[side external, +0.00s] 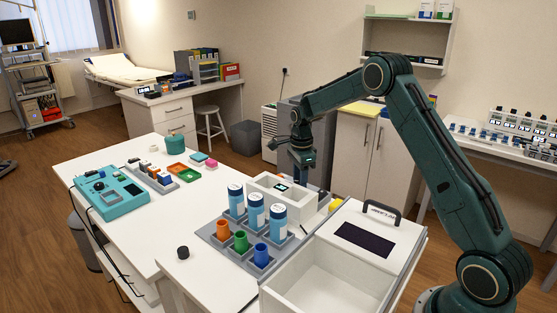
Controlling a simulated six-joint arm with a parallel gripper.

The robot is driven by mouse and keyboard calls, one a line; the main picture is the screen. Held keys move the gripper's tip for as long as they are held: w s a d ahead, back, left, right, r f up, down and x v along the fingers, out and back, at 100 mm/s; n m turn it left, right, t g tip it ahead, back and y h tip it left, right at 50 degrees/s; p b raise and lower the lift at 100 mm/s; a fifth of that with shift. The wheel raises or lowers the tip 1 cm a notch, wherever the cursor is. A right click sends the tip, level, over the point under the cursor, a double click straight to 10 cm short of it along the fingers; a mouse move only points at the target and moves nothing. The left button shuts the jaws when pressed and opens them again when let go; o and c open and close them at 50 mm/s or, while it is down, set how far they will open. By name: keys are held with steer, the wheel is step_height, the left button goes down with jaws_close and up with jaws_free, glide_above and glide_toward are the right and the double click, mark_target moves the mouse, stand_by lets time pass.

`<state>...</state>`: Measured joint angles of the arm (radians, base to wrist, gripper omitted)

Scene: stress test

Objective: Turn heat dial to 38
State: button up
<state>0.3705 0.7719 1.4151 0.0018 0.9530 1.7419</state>
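A teal console (112,195) lies on the left part of the white table, with a dark round knob (100,186) and small buttons on its top. I cannot tell which of these carries the heat dial, and no number 38 is readable. My gripper (301,177) points down behind the white box, well to the right of the teal console. Its fingertips are small, dark and partly hidden, so their opening does not show.
A grey rack (213,236) with blue-capped bottles (256,211) and coloured cups (241,241) stands in front of the white box. A large open white container (330,275) is at the front right. A black cap (183,252) lies left of the rack. The table's middle left is clear.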

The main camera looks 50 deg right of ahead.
steer(key=shift+r, duration=0.15)
step_height(320, 180, up, 14)
steer(key=shift+f, duration=0.25)
stand_by(0.6)
steer(key=shift+a+r, duration=0.1)
steer(key=s+a+r+n+t, duration=0.1)
steer(key=s+a+r+n, duration=0.45)
steer(key=s+a, duration=0.2)
steer(key=s+a+r+n+t, duration=0.2)
steer(key=s+a+r+n, duration=0.35)
steer(key=s+n, duration=0.2)
steer(key=s+a+f+n+t, duration=0.1)
steer(key=s+a+f+n, duration=0.1)
steer(key=s+n, duration=0.3)
steer(key=s+a+f+n+t, duration=0.1)
steer(key=s+a+f+n, duration=0.2)
steer(key=s, duration=1)
steer(key=a+n, duration=0.1)
steer(key=n, duration=0.2)
steer(key=shift+s+a+t, duration=0.2)
steer(key=shift+a+t, duration=0.1)
steer(key=shift+a, duration=0.05)
